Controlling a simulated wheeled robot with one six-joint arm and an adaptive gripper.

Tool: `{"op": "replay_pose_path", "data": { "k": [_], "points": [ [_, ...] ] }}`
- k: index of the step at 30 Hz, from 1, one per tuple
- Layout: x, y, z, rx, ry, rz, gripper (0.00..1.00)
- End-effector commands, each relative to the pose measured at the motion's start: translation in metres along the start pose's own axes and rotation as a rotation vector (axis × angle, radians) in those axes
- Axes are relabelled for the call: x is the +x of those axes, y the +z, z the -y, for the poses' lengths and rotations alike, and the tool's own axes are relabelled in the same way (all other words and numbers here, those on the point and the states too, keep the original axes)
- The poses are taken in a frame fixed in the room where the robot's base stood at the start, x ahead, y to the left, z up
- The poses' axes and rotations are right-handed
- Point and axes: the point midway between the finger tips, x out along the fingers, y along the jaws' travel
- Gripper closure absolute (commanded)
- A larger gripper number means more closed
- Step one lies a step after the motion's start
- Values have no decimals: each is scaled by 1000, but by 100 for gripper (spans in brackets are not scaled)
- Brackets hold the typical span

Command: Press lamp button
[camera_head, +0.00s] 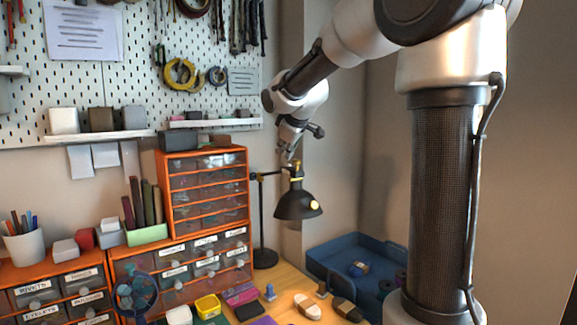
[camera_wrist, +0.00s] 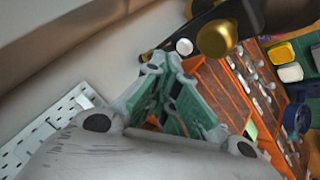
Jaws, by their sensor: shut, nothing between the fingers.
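The black desk lamp (camera_head: 296,204) stands at the back of the desk, its shade tilted right with a pale yellow bulb showing. I cannot tell whether it is lit. In the wrist view the dark lamp (camera_wrist: 262,14) shows at the top, with a gold knob (camera_wrist: 217,38). A white round piece (camera_wrist: 184,46), perhaps the button, is beside the knob. My gripper (camera_head: 288,154) is shut and empty, pointing down just above the lamp's top joint. In the wrist view my gripper (camera_wrist: 166,64) has its fingertips just below the white piece; contact cannot be told.
An orange drawer cabinet (camera_head: 207,190) stands left of the lamp. A blue tray (camera_head: 345,245) lies to its right. Small items, including a yellow box (camera_head: 207,305), crowd the desk front. The pegboard (camera_head: 130,65) is behind, with a shelf (camera_head: 215,123).

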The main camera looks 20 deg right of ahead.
Motion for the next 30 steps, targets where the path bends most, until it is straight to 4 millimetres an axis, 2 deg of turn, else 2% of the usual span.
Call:
{"op": "replay_pose_path", "data": {
  "k": [6,21,30],
  "points": [
    [-2,-2,-2,0,1,-1,100],
    [-33,-24,-24,0,0,0,100],
    [-35,-26,-25,0,0,0,100]
  ]
}}
